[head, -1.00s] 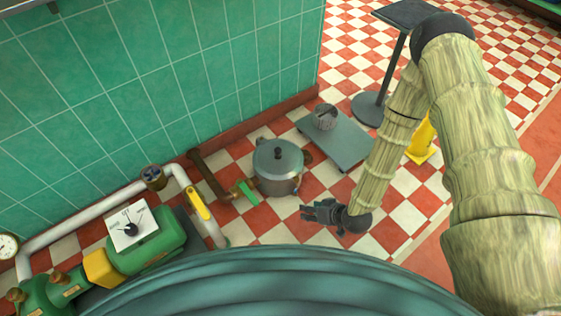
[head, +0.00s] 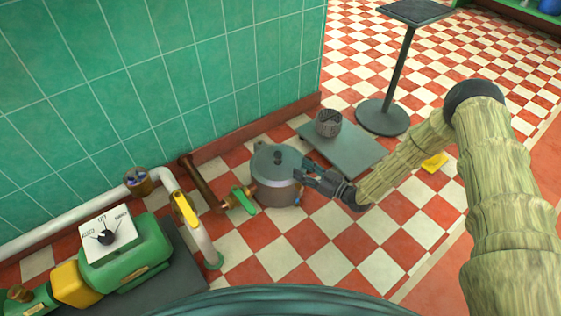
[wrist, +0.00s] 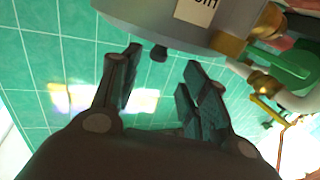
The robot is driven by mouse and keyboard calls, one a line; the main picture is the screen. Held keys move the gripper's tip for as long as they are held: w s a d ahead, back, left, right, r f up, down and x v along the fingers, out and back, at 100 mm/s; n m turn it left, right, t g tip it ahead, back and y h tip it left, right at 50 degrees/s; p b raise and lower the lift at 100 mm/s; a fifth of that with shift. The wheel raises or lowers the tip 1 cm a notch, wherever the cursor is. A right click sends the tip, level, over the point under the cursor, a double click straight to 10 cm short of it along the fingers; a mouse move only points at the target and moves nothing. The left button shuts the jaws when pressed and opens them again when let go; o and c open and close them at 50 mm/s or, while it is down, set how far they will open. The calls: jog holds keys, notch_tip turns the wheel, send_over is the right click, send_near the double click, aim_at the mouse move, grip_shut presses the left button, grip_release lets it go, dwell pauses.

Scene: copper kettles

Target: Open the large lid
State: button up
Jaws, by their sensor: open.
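A grey pot (head: 276,190) with a copper-brown lower side stands on the checkered floor beside the tiled wall. In the wrist view my gripper (wrist: 158,75) is open and empty, with the pot (wrist: 150,18) beyond the fingers at the top. A small dark knob (wrist: 158,53) shows between the fingertips.
A green-handled valve (head: 242,200) and pipe adjoin the pot's left. A grey platform scale (head: 350,150) with a small metal container (head: 328,123) lies behind right. A green pump with a dial (head: 107,235) stands left.

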aim_at(283, 165)
jog(key=b+x, duration=0.4)
jog(key=x, duration=0.5)
jog(key=shift+a+f, duration=0.1)
jog(key=shift+a, duration=0.05)
jog(key=shift+w+a, duration=0.35)
jog(key=shift+a, duration=0.1)
jog(key=shift+c, duration=0.3)
grip_shut()
jog(key=shift+d, duration=0.1)
